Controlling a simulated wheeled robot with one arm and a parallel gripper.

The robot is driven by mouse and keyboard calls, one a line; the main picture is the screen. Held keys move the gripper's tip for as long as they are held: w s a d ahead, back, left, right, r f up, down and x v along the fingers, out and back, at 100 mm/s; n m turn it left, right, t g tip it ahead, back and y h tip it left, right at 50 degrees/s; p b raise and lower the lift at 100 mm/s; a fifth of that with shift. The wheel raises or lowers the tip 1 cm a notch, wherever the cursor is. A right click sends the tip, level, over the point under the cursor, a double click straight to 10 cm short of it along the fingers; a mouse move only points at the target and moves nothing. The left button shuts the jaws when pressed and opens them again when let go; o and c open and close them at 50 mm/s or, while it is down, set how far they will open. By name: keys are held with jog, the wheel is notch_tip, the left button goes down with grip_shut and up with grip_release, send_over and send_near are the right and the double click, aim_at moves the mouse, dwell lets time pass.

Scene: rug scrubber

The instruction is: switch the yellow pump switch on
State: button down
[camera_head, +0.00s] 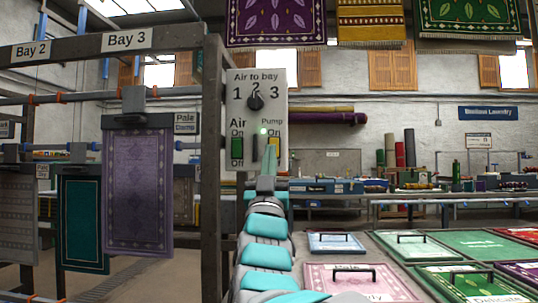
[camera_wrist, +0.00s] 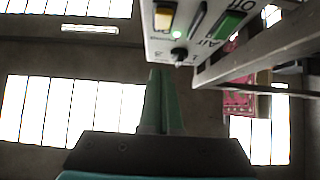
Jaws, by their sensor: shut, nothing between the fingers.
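The yellow pump switch (camera_head: 276,146) is on the right of the white control panel (camera_head: 246,78), under the words "Pump" and "On". My gripper partly covers it in the head view, and I cannot tell which way it is set. In the wrist view the switch (camera_wrist: 163,18) shows upside down at the top edge. My gripper (camera_head: 269,148) is shut and empty, its green fingers pointing up in front of the panel's lower right. In the wrist view the fingertips (camera_wrist: 160,73) are below the panel's image, apart from the switch.
The panel also has a green air switch (camera_head: 237,150), a dark upright slot (camera_head: 255,147), a black dial (camera_head: 256,101) and a lit green lamp (camera_head: 263,131). A metal post (camera_head: 212,150) stands left of it. A purple rug (camera_head: 138,190) hangs at left; lidded bins (camera_head: 405,246) fill the lower right.

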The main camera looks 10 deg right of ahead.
jog(key=s+a+f, duration=0.1)
jog(key=s+f, duration=0.2)
jog(key=s, duration=0.2)
jog(key=shift+a+f+b, duration=0.3)
jog(key=shift+f+b, duration=0.05)
jog(key=shift+s, duration=0.1)
